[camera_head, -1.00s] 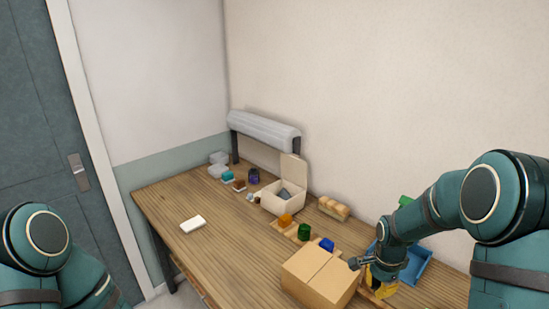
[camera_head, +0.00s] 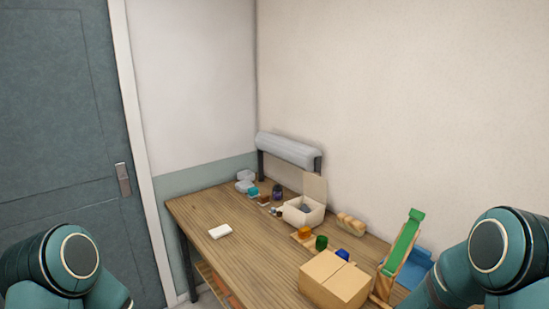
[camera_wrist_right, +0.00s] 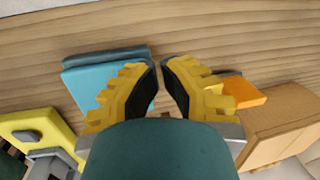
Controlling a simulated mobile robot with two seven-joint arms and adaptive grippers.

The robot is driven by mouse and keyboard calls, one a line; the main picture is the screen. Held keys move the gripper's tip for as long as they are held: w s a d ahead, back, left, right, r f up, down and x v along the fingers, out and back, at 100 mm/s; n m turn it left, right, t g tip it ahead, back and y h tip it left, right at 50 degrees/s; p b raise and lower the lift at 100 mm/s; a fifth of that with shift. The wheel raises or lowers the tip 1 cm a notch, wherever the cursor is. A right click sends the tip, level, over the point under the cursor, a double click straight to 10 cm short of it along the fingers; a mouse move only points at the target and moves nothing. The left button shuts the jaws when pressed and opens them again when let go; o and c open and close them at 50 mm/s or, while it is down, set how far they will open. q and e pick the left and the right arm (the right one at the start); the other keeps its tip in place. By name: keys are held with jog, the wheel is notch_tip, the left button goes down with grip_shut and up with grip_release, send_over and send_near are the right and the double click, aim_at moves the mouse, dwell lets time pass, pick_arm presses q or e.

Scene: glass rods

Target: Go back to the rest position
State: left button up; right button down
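My right gripper (camera_wrist_right: 160,66) shows in the right wrist view with its yellow, black-padded fingers. They are slightly apart, with a narrow gap and nothing held between them. It points down over the wooden table (camera_wrist_right: 200,30), between a blue flat object (camera_wrist_right: 92,88) on the left and an orange piece (camera_wrist_right: 243,92) on the right. In the head view both arms are at the lower corners, the left arm at lower left and the right arm at lower right. Neither gripper shows there, and the left gripper is in no view.
In the head view a cardboard box (camera_head: 335,282) and a green-topped wooden stand (camera_head: 404,242) sit near my right arm, with a blue tray (camera_head: 414,268) behind. A cream open box (camera_head: 303,216) stands farther back. The table's left front is mostly clear around a white block (camera_head: 220,231).

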jog(key=s+a+f+n+t+y, duration=0.15)
jog(key=s+a+f+n, duration=0.25)
jog(key=s+a+n, duration=0.45)
pick_arm(q)
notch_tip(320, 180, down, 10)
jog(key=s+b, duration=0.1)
jog(key=b, duration=0.8)
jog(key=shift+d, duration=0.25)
pick_arm(e)
notch_tip(320, 180, down, 10)
jog(key=s+a+m, duration=0.1)
jog(key=a, duration=0.1)
jog(key=shift+s, duration=0.3)
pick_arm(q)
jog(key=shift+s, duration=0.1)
pick_arm(e)
jog(key=shift+a+f+g+y, duration=0.1)
jog(key=shift+g+y, duration=0.15)
